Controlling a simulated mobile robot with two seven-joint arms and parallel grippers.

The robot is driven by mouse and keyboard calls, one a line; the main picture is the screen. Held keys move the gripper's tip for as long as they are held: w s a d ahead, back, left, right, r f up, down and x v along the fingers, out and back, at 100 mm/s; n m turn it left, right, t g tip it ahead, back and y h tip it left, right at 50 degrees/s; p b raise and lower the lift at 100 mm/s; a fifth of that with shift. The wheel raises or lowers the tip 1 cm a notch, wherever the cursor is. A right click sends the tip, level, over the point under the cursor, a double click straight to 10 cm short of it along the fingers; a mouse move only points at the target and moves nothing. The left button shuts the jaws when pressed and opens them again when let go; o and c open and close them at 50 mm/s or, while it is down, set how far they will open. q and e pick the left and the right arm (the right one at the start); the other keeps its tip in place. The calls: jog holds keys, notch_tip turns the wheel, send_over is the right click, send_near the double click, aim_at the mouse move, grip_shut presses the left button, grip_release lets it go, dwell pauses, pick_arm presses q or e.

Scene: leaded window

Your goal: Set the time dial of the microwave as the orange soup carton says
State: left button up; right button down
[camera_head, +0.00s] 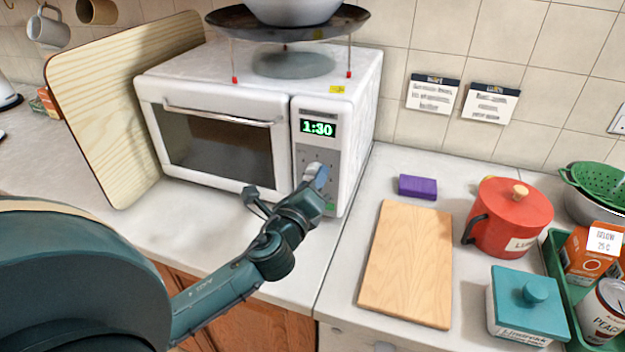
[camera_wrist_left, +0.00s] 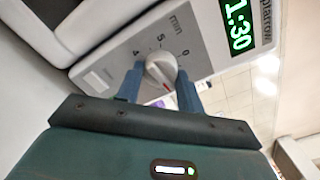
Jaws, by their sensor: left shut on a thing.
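The white microwave (camera_head: 225,120) stands on the counter with its door shut. Its green display (camera_head: 317,129) reads 1:30, and the same display shows in the left wrist view (camera_wrist_left: 239,25). The time dial (camera_wrist_left: 160,69) is a round pale knob with numbers and "min" around it. My left gripper (camera_head: 313,180) is shut on the dial, one finger on each side, as the left wrist view (camera_wrist_left: 161,85) shows. The orange soup carton (camera_head: 583,255) stands at the far right in a green tray; its white label (camera_head: 605,239) is too small to read surely. My right gripper is not in view.
A wooden board (camera_head: 110,120) leans at the microwave's left side. A wok (camera_head: 288,22) on thin legs stands on top. A cutting board (camera_head: 408,262), purple sponge (camera_head: 418,187), red pot (camera_head: 508,218) and teal-lidded box (camera_head: 527,306) lie to the right.

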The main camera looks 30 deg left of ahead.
pick_arm(q)
jog(key=m, duration=1.3)
jog(key=shift+a, duration=0.2)
jog(key=shift+m, duration=0.4)
jog(key=o, duration=1)
jog(key=shift+s+f, duration=0.1)
jog(key=shift+s, duration=0.05)
